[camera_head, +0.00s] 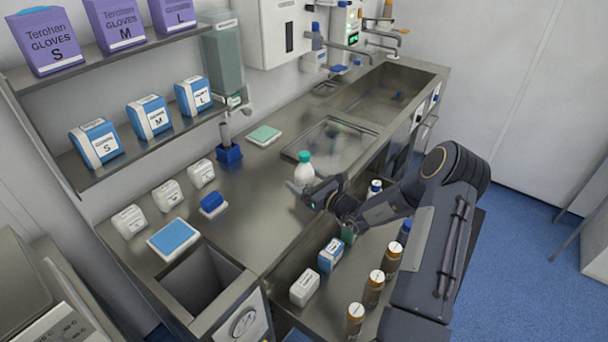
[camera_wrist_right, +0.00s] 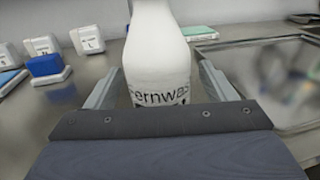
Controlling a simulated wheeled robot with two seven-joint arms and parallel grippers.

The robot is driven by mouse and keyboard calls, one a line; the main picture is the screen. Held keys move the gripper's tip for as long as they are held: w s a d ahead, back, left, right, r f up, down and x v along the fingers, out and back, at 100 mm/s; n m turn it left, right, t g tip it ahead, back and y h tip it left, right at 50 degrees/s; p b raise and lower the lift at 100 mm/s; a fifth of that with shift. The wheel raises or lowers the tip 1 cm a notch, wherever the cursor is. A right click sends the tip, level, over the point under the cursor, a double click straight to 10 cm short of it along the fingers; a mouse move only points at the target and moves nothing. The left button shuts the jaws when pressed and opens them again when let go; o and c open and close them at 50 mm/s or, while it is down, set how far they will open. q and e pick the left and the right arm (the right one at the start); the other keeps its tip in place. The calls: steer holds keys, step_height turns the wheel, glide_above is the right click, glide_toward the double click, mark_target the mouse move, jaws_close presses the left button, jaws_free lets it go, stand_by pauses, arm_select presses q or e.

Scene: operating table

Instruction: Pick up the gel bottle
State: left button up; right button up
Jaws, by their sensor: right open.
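A white bottle (camera_head: 304,172) with a green cap stands upright on the metal counter, left of the sunken tray. I take it to be the gel bottle. In the right wrist view the white bottle (camera_wrist_right: 156,55) stands between the two fingers, with part of a dark printed word showing; its cap is out of frame. My right gripper (camera_head: 300,190) is open around the lower part of the bottle. In the right wrist view the right gripper (camera_wrist_right: 158,92) has a finger on each side of it; contact is not clear. My left gripper is not in view.
A metal tray (camera_head: 330,146) lies right of the bottle, with a sink (camera_head: 385,92) behind. A blue block (camera_head: 213,204), white boxes (camera_head: 168,195) and a blue pad (camera_head: 173,238) are to the left. Brown bottles (camera_head: 374,288) stand on the lower surface beneath my arm.

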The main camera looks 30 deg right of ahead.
steer(key=shift+x, duration=0.9)
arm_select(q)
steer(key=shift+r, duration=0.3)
arm_select(e)
steer(key=shift+c, duration=0.3)
steer(key=c, duration=1.3)
steer(key=shift+o, duration=0.2)
